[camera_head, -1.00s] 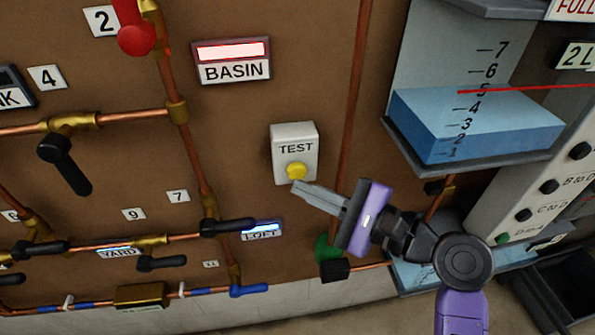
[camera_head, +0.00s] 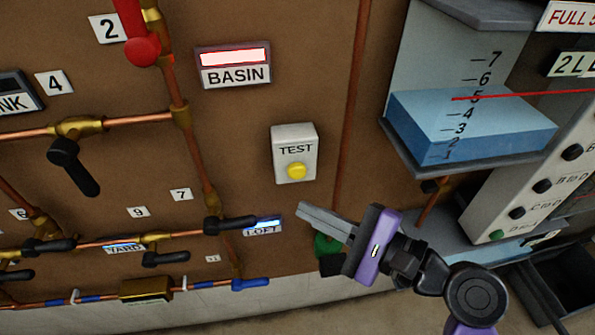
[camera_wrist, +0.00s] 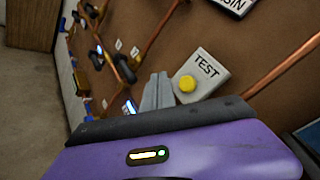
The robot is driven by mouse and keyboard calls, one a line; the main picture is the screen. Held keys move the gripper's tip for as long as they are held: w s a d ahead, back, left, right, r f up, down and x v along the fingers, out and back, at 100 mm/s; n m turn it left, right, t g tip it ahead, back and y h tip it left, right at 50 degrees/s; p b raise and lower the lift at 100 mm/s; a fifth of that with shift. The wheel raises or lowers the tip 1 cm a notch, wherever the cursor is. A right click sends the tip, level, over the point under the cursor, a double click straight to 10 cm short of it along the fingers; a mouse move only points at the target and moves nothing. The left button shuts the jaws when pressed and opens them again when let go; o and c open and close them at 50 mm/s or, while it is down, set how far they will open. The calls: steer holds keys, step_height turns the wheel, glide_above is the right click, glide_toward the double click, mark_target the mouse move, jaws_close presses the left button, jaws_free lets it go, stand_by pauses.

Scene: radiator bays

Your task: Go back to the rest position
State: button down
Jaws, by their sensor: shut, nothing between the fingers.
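My gripper (camera_head: 303,213) is shut and empty, its grey fingers together. In the head view it is below the white TEST box (camera_head: 294,141) with its yellow button (camera_head: 297,171), apart from the button. In the wrist view my gripper's fingers (camera_wrist: 157,92) point at the board, with the yellow button (camera_wrist: 187,84) just to their right. The purple gripper body fills the bottom of that view.
The board carries copper pipes, a lit BASIN sign (camera_head: 234,66), a lit LOFT sign (camera_head: 262,227) and several black-handled valves. A water tank (camera_head: 470,125) on a shelf and a sloped panel with black knobs (camera_head: 541,186) stand at the right. A dark bin (camera_head: 568,285) is at the lower right.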

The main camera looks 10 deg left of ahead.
stand_by(0.5)
steer(key=w+d+r+n+t+h, duration=0.2)
steer(key=w+d+t, duration=0.2)
steer(key=s+d+f+n+t+h, duration=0.1)
steer(key=s+d+f+t+h, duration=0.25)
steer(key=d+h, duration=0.2)
steer(key=s+d+f+n+t+h, duration=0.2)
steer(key=d+f+h, duration=0.2)
steer(key=d, duration=0.3)
steer(key=s+d+f+n+g+h, duration=0.1)
steer(key=s+n, duration=0.3)
steer(key=s, duration=1)
steer(key=s+d+f+n+g+h, duration=0.1)
steer(key=s+d+f+n+h, duration=0.1)
steer(key=s, duration=1.2)
steer(key=d+f+n, duration=0.1)
steer(key=n, duration=0.1)
steer(key=shift+s+d+n+g+h, duration=0.15)
steer(key=shift+d+n+g+h, duration=0.05)
steer(key=shift+n+g+h, duration=0.2)
steer(key=shift+f, duration=0.1)
